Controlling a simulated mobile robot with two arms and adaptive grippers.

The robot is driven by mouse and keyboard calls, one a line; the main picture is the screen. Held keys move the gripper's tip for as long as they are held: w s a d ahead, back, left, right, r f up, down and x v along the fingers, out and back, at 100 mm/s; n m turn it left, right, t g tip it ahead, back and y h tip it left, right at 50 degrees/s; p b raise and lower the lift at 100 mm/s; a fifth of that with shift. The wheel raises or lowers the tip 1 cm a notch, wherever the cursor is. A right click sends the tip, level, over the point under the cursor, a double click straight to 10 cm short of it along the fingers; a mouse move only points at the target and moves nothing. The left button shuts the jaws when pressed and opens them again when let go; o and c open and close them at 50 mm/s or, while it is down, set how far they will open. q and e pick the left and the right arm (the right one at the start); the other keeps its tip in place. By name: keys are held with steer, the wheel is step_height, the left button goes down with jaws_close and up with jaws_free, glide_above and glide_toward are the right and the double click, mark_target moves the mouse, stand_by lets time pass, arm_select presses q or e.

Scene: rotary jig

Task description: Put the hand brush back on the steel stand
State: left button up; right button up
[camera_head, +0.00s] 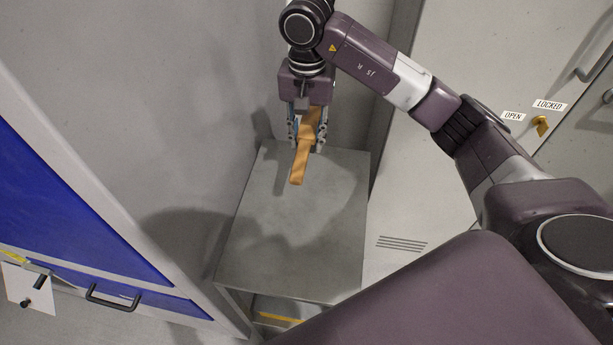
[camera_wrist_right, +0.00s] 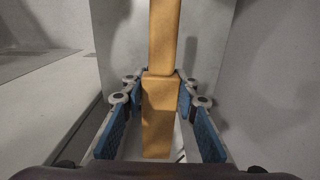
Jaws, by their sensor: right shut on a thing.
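The hand brush (camera_head: 300,163) is a tan, wooden-looking bar with a narrower handle end. My right gripper (camera_head: 306,145) is shut on it over the far end of the steel stand (camera_head: 295,225). In the right wrist view the brush (camera_wrist_right: 161,110) runs lengthwise between the blue-padded fingers of the gripper (camera_wrist_right: 161,98). Whether the brush touches the stand top cannot be told. Any bristles are hidden. The stand is a grey, flat-topped table with a bare top. My left gripper is not in view.
A grey wall (camera_head: 170,100) stands behind and left of the stand. A blue-panelled cabinet (camera_head: 60,200) with a black handle is at the left. A light grey cabinet (camera_head: 480,60) with OPEN and LOCKED labels is at the right. Most of the stand top is free.

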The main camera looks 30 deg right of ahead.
steer(key=p, duration=0.2)
glide_above(307, 188)
step_height(307, 188, down, 11)
steer(key=shift+r, duration=0.2)
steer(key=shift+f, duration=0.55)
step_height(307, 188, down, 2)
steer(key=shift+f+p, duration=0.25)
steer(key=shift+p, duration=0.15)
steer(key=shift+f, duration=0.4)
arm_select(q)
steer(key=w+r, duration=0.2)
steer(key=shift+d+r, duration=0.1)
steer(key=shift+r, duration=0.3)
arm_select(e)
steer(key=shift+w, duration=0.1)
steer(key=shift+f, duration=0.1)
steer(key=shift+f, duration=0.15)
steer(key=o, duration=1.2)
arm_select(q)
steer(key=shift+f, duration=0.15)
